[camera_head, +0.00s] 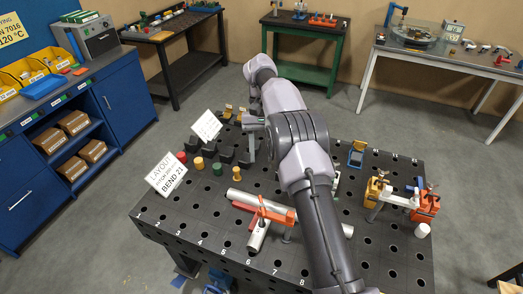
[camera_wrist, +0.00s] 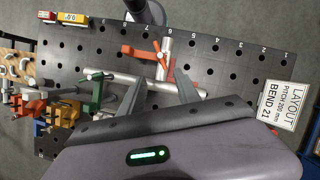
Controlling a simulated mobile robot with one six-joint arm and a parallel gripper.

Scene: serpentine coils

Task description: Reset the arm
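My arm (camera_head: 300,158) reaches from the lower right over the black perforated worktable (camera_head: 200,222). Its wrist is bent over the table's far side. In the wrist view my gripper (camera_wrist: 158,84) has its two dark fingers spread apart with nothing held between them. The fingers point toward silver tubes (camera_wrist: 161,65) lying on the table below. In the head view the fingertips are hard to make out beside the arm.
An orange clamp (camera_head: 262,212) crosses the tubes. Orange-yellow clamps (camera_head: 425,206) stand at the right. Coloured cylinders (camera_head: 217,168), dark blocks (camera_head: 225,152) and a layout sign (camera_head: 172,175) stand at the left. Blue cabinets (camera_head: 125,100) and other tables surround open floor.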

